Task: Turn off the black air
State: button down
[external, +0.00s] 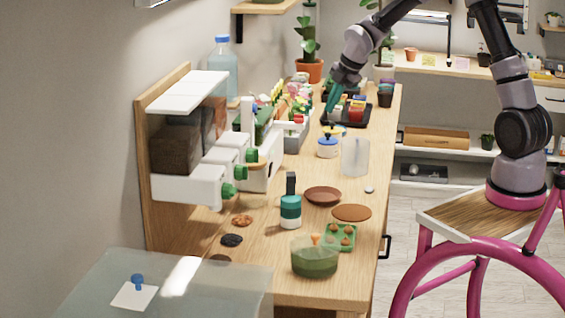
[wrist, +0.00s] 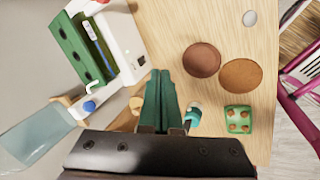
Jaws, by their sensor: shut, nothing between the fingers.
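My gripper (external: 331,104) is at the far part of the wooden bench, in front of the black tray of coloured packets in the external view. In the wrist view its green fingers (wrist: 161,96) are together, with nothing between them. I cannot single out a black air device or its switch in either view. A dark upright piece (external: 291,183) stands by a white-and-teal bottle (external: 290,212) on the near bench; what it is I cannot tell. The gripper is well beyond it.
Brown saucers (external: 322,196), a green tray (external: 341,237) and a green bowl (external: 314,258) sit near the front. A white-and-blue pot (external: 327,147) and a clear cup (external: 355,157) are nearer the gripper.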

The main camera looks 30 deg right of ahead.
aim_at(271, 170)
jog(key=w+a+f+n, duration=0.1)
jog(key=a+f+n, duration=0.1)
jog(key=a+f, duration=0.1)
jog(key=w+a+f+n+y, duration=0.1)
jog(key=w+a+f+n, duration=0.1)
jog(key=f, duration=0.4)
jog(key=shift+w+a+f+n+g, duration=0.3)
jog(key=shift+a+n, duration=0.1)
jog(key=shift+n, duration=0.3)
jog(key=x, duration=0.9)
jog(key=shift+a+f, duration=0.15)
jog(key=shift+f, duration=0.25)
jog(key=shift+w+a+r, duration=0.15)
jog(key=shift+w+a, duration=0.75)
jog(key=shift+w, duration=0.05)
jog(key=shift+w+a+r, duration=0.1)
jog(key=shift+w+a, duration=0.4)
jog(key=shift+w, duration=0.05)
